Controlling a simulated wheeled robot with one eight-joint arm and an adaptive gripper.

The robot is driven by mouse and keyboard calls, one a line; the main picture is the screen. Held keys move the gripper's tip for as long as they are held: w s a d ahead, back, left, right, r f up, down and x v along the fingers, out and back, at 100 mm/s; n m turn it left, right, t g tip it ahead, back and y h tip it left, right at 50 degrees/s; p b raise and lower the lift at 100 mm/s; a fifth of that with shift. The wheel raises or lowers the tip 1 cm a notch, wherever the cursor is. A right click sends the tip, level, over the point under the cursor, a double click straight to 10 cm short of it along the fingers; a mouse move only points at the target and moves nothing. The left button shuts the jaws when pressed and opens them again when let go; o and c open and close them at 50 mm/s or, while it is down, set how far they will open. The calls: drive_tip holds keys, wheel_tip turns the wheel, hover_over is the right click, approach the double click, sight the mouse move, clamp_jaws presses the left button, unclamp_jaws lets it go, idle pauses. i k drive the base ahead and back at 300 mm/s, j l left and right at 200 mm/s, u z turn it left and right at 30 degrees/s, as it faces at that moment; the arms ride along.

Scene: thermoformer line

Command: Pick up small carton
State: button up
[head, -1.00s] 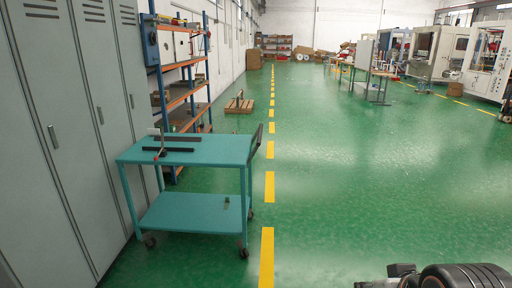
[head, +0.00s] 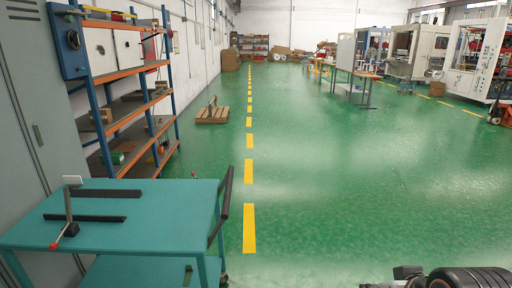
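Several brown boxes show, and I cannot tell which is the small carton. A small box (head: 102,116) sits on a middle shelf of the blue and orange rack at the left. Another small brown box (head: 437,89) is on the floor by the machines at the far right. A larger brown carton (head: 230,61) stands on the floor at the far back left. My gripper is not in view; only a dark part of my arm shows at the bottom right corner, far from all of these boxes.
A teal cart (head: 160,207) with black bars and a small stand is close at the front left. Grey lockers (head: 28,110) and the rack (head: 122,133) line the left. A wooden pallet (head: 212,115) lies beyond. The green floor (head: 320,170) is clear.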

sight(155, 21)
drive_tip(key=i+l, duration=0.15)
drive_tip(key=i, duration=0.9)
drive_tip(key=i+l+z, duration=0.15)
drive_tip(key=i, duration=0.95)
drive_tip(key=i+j+u, duration=0.1)
drive_tip(key=i+u, duration=0.15)
drive_tip(key=i, duration=0.45)
drive_tip(key=i+u, duration=0.2)
drive_tip(key=i, duration=0.45)
drive_tip(key=i+l+u, duration=0.25)
drive_tip(key=i, duration=0.45)
drive_tip(key=i+j+u, duration=0.35)
drive_tip(key=i, duration=0.4)
drive_tip(key=i+l+u, duration=0.1)
drive_tip(key=i+u, duration=0.25)
drive_tip(key=i, duration=0.45)
drive_tip(key=i+l+u, duration=0.3)
drive_tip(key=i, duration=0.45)
drive_tip(key=i+z, duration=0.1)
drive_tip(key=i, duration=0.55)
drive_tip(key=i+z, duration=0.1)
drive_tip(key=i, duration=0.5)
drive_tip(key=i+j+z, duration=0.1)
drive_tip(key=i, duration=0.55)
drive_tip(key=i+j+z, duration=0.1)
drive_tip(key=i, duration=0.55)
drive_tip(key=j, duration=0.1)
